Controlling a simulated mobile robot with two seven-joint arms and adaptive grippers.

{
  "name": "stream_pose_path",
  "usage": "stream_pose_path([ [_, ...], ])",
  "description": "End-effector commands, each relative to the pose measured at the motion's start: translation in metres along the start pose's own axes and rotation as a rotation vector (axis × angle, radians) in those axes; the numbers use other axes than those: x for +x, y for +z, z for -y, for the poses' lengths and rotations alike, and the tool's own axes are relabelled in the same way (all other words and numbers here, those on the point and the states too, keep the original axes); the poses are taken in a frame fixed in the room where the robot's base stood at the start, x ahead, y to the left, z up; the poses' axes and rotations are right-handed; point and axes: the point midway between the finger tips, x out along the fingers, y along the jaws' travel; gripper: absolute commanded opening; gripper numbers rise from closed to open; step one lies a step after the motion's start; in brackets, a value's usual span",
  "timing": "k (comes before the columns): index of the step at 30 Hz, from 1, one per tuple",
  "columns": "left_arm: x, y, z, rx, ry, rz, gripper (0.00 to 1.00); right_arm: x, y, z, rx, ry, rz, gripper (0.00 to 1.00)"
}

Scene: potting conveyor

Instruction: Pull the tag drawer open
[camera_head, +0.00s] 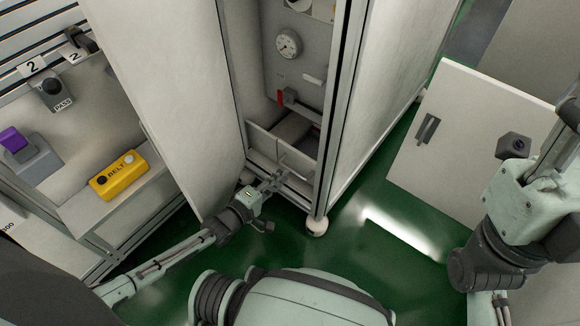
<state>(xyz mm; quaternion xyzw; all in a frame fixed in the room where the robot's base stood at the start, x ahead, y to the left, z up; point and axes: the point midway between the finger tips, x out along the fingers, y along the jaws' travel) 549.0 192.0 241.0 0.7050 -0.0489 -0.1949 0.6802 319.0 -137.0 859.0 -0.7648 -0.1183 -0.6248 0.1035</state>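The tag drawer appears to be the low light-grey drawer front (298,162) at the bottom of the open cabinet, with a dark space showing behind its top edge. A thin bar handle seems to run along it, but it is small here. My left gripper (279,181) reaches in from the lower left, with its fingertips at the lower part of this front. I cannot tell whether the fingers are around the handle or only beside it. My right gripper (571,112) is at the right edge, partly cut off, away from the drawer.
The cabinet holds a round gauge (288,43) and a red-marked lever (281,98) above the drawer. An open white door (415,165) with a dark handle stands at right. At left is a bench with a yellow BELT box (118,176). Green floor (365,255) is clear in front.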

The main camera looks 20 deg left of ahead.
Motion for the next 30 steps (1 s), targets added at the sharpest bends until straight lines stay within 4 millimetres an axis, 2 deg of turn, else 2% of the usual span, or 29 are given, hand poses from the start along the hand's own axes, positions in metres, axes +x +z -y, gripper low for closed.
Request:
stream_pose_path([
  [3, 0.022, 0.000, 0.002, -0.002, 0.003, -0.001, 0.18, -0.002, 0.003, 0.001, -0.002, -0.018, -0.011, 0.34],
  [10, 0.047, 0.000, 0.001, -0.002, 0.002, 0.000, 0.18, 0.001, 0.005, 0.002, -0.004, -0.041, -0.026, 0.34],
  [20, 0.051, 0.000, 0.000, -0.001, 0.001, 0.000, 0.18, 0.003, 0.006, 0.002, -0.004, -0.044, -0.025, 0.34],
  [24, 0.051, 0.000, 0.000, -0.001, 0.001, 0.000, 0.01, 0.003, 0.006, 0.002, -0.004, -0.044, -0.025, 0.34],
  [30, 0.051, 0.000, 0.000, -0.001, 0.001, 0.000, 0.00, 0.003, 0.005, 0.002, -0.004, -0.044, -0.025, 0.34],
])
